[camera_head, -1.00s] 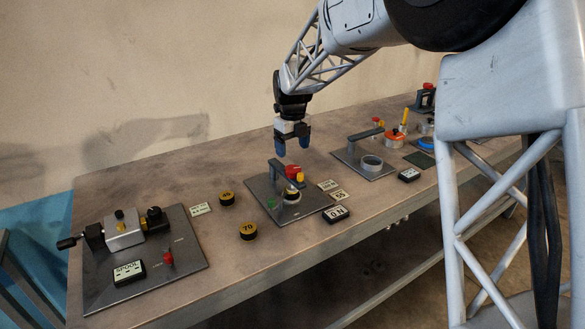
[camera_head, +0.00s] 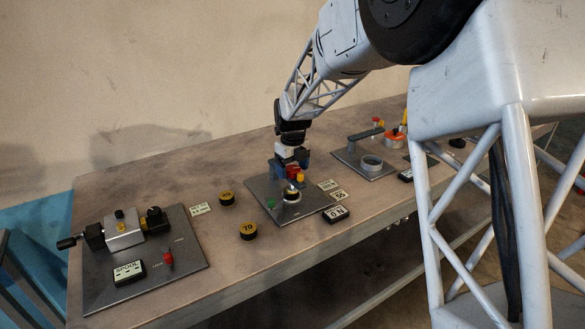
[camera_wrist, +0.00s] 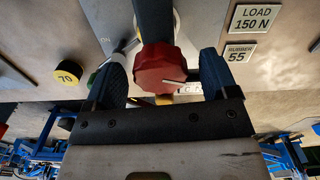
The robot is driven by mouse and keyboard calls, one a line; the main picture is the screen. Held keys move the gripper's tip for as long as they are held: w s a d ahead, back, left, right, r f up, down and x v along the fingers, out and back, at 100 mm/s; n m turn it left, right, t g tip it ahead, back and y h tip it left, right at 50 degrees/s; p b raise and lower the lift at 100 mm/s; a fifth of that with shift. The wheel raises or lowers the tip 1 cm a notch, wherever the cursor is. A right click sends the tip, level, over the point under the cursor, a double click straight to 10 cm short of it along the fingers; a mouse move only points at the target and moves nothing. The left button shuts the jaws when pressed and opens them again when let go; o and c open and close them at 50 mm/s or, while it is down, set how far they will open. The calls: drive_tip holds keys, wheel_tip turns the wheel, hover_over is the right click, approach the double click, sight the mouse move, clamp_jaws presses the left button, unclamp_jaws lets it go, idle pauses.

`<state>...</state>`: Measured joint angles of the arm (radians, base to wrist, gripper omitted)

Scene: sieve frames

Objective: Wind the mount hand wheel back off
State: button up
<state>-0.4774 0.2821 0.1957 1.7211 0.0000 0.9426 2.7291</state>
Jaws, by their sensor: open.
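The red hand wheel (camera_head: 293,172) sits on the end of the grey mount arm (camera_wrist: 153,20) at the middle station's plate (camera_head: 262,197). In the wrist view the red wheel (camera_wrist: 160,70) lies between my two blue fingertips, with a visible gap on each side. My gripper (camera_head: 291,163) is open around the wheel from above. In the wrist view my gripper's fingertips (camera_wrist: 163,72) do not appear to touch it. A yellow part (camera_head: 300,178) is just below the wheel. A round silver holder (camera_head: 291,195) stands under it, largely hidden in the wrist view.
Black discs with yellow tops, one marked 70 (camera_head: 248,231) and one farther back (camera_head: 227,198), stand left of the plate. A display (camera_head: 336,213) and label cards (camera_head: 328,185) lie to its right. A spool station (camera_head: 140,255) is at far left, and another mount station (camera_head: 368,165) at right.

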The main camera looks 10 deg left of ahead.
drive_tip(key=shift+c, duration=0.3)
drive_tip(key=c, duration=0.9)
drive_tip(key=shift+n, duration=0.3)
drive_tip(key=shift+n, duration=2.8)
drive_tip(key=o, duration=1)
drive_tip(key=shift+c, duration=0.2)
